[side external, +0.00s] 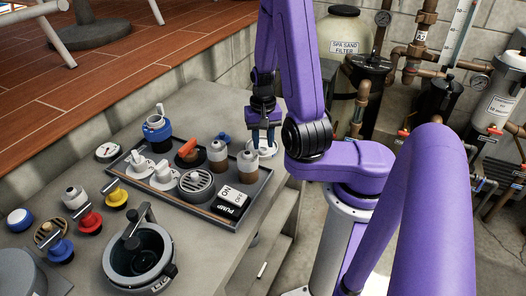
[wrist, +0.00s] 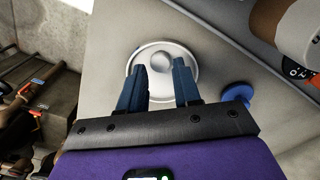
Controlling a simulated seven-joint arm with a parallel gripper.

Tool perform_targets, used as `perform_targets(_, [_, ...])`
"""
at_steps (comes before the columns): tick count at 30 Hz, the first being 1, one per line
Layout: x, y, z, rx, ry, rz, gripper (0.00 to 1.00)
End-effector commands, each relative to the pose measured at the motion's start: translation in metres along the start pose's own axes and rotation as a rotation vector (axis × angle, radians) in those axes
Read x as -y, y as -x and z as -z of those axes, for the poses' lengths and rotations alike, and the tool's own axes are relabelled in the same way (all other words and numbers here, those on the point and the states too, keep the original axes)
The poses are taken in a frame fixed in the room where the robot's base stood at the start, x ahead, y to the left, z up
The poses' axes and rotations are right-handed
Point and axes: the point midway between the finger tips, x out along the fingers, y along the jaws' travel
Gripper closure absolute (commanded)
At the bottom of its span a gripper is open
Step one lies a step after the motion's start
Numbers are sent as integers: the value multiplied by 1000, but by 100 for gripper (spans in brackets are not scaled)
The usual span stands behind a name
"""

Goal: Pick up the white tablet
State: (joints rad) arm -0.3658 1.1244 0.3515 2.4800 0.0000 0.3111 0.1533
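A round white dish-like disc (wrist: 133,60) lies on the grey counter in the wrist view, with a small rounded white piece (wrist: 160,62) at its middle. The small piece looks like the white tablet, though I cannot be sure. My gripper (wrist: 160,70) is open, its two blue fingers apart, reaching over the disc with the small piece between and just beyond the tips. I cannot tell the height of the tips above it. In the side view my gripper (side external: 263,150) points down at the counter's right edge, partly hiding the white disc (side external: 274,150).
A dark tray (side external: 207,212) with bottles, valves and a pump switch (side external: 229,201) stands left of my gripper. A blue knob (wrist: 238,93) lies close to the disc's right. Several coloured caps and a pump housing (side external: 140,262) occupy the counter's front. The counter edge is close by.

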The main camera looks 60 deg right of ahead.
Motion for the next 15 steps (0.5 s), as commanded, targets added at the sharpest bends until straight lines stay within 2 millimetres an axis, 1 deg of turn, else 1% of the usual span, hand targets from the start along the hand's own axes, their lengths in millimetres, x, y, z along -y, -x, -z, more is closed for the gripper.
perform_targets(1, [0,-6,-1,4,-1,-1,67])
perform_targets(6, [0,-18,0,1,0,0,67])
perform_targets(15, [0,-22,0,-2,0,0,67])
